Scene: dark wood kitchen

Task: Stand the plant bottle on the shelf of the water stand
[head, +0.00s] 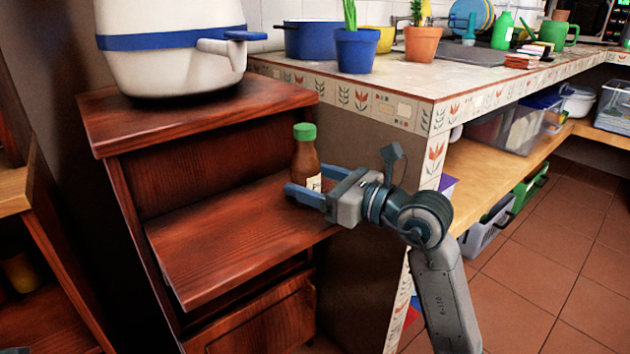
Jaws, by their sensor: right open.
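A brown bottle (304,158) with a green cap and a pale label stands upright at the right end of the shelf (215,245) of the dark red wooden water stand (110,128). My right gripper (306,187) reaches in from the right at the bottle's lower part. Its fingers are open, one in front of the bottle and one behind it. The near finger hides part of the bottle's base. I cannot tell whether either finger touches the bottle. My left gripper is not in view.
A white water container (165,65) with a blue band and tap stands on top of the stand. The tiled counter (390,80) to the right holds a blue pot (320,40) and potted plants (357,50). The shelf left of the bottle is clear.

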